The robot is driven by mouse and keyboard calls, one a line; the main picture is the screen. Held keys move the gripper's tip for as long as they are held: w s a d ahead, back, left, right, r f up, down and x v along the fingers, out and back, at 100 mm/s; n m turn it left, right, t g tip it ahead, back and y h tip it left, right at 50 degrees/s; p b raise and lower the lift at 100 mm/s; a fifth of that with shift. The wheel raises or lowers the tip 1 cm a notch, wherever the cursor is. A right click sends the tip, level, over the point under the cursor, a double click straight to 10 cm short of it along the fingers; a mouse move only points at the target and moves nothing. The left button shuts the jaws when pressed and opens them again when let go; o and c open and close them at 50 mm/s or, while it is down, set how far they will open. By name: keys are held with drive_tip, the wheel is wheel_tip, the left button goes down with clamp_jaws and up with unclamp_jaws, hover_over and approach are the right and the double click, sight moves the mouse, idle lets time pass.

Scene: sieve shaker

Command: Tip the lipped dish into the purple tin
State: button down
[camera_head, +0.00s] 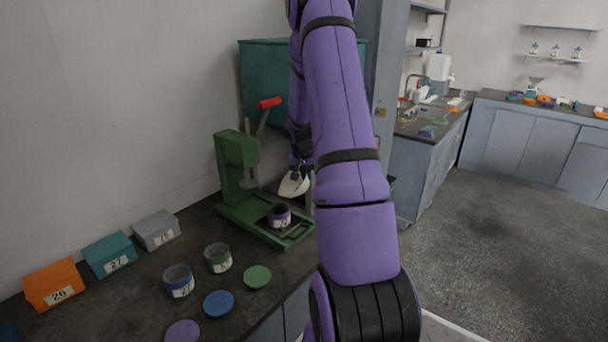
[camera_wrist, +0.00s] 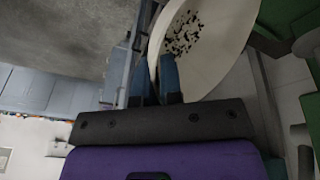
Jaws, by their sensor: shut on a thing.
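The lipped dish (camera_head: 293,185) is pale cream and hangs in my gripper (camera_head: 299,171), above and slightly right of the purple tin. In the wrist view the dish (camera_wrist: 226,62) shows dark bits lying inside it, and my gripper's fingers (camera_wrist: 170,78) are shut on its rim. The dish looks tilted in the head view. The purple tin (camera_head: 279,216) stands open on the base of a green press, with a label on its front. My arm hides the area just right of the tin.
The green press (camera_head: 235,165) with a red-handled lever (camera_head: 269,102) stands close left of the dish. A blue tin (camera_head: 178,281), a green tin (camera_head: 218,258), loose lids (camera_head: 219,304) and labelled boxes (camera_head: 109,254) occupy the bench's front left.

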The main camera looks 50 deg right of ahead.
drive_tip(key=shift+d, duration=0.1)
idle(0.3)
drive_tip(key=t+y, duration=0.1)
drive_tip(key=s+d+f+t+y, duration=0.1)
drive_tip(key=f+t+y, duration=0.1)
drive_tip(key=shift+s+d+f+m+y, duration=0.15)
drive_tip(key=shift+d+f+m+y, duration=0.1)
drive_tip(key=shift+m+y, duration=0.05)
idle(0.5)
drive_tip(key=shift+f, duration=0.1)
drive_tip(key=shift+s+d+f+t+y, duration=0.15)
drive_tip(key=shift+f+t+y, duration=1)
drive_tip(key=shift+t+y, duration=0.2)
